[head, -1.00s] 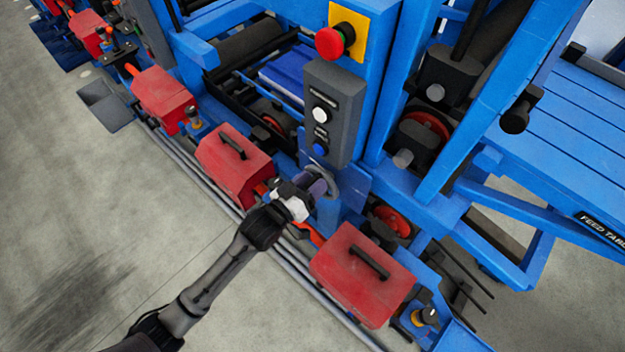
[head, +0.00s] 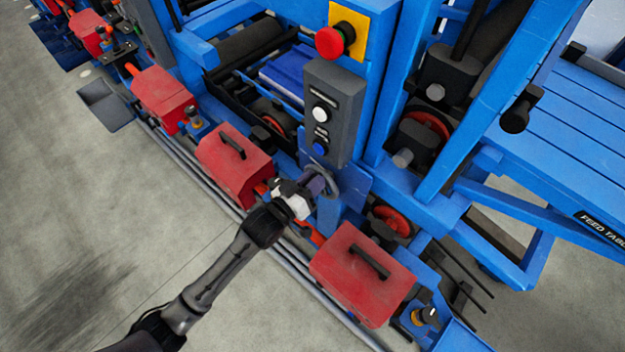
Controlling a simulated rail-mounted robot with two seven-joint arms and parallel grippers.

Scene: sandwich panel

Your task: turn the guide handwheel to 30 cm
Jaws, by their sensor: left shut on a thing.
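The guide handwheel (head: 329,180) is a small grey wheel on the blue machine frame, below the dark control box. My left gripper (head: 313,184) is at the wheel, shut on it. The gripper and wrist cover much of the wheel, so its hub is mostly hidden. I cannot read any scale or setting by it. My right gripper is not in view.
The control box (head: 334,112) with white and blue buttons hangs just above the wheel. A red emergency button (head: 330,41) is above it. Red guards (head: 235,160) and (head: 362,270) flank the arm. The feed table (head: 570,130) is at right. Open floor (head: 90,240) lies left.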

